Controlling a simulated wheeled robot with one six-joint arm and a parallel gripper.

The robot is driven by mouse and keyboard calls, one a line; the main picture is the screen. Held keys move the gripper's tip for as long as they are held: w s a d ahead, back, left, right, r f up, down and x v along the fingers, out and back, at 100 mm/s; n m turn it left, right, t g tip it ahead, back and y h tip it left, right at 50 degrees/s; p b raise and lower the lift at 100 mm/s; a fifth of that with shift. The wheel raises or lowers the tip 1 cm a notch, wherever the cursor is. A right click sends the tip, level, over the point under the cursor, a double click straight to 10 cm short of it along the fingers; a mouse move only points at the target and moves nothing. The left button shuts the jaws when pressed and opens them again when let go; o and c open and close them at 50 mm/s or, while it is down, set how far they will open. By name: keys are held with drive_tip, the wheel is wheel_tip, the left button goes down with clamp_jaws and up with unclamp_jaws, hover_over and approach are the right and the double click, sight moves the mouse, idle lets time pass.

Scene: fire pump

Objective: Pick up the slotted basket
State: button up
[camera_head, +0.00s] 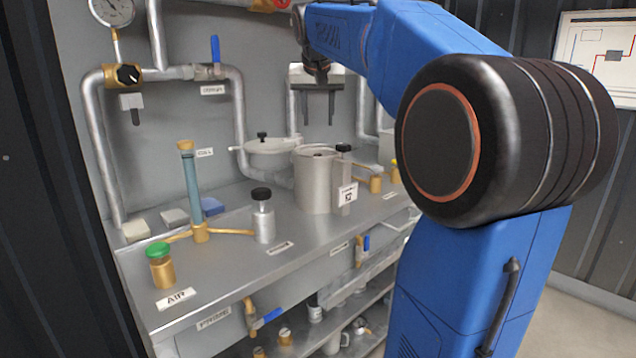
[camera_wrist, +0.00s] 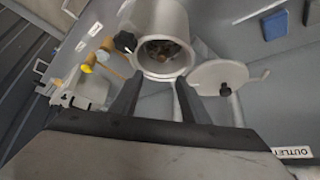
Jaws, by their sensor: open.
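A grey metal cylindrical pot (camera_head: 314,180) stands on the bench, its top open. The wrist view looks into the pot's mouth (camera_wrist: 160,72), where a dark brownish shape (camera_wrist: 165,50) shows inside. I cannot tell for sure whether that shape is the slotted basket, and no other clear slotted basket shows. My gripper (camera_head: 319,121) hangs above and behind the pot in the head view, fingers down, apart from it. In the wrist view my gripper (camera_wrist: 158,88) is open with nothing between its fingers, the pot's mouth just beyond them.
A round lid (camera_head: 272,146) with a black knob lies beside the pot. A black-knobbed clamp (camera_head: 343,175) stands against the pot's right side. A black-capped bottle (camera_head: 263,217), a blue-grey tube (camera_head: 192,185) and a green-capped brass fitting (camera_head: 160,266) stand to the left. Pipes line the wall.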

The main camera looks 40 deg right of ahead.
drive_tip(key=x, duration=1)
drive_tip(key=shift+w+f, duration=0.1)
drive_tip(key=shift+f, duration=0.25)
drive_tip(key=shift+x, duration=2.9)
drive_tip(key=shift+a, duration=0.15)
clamp_jaws()
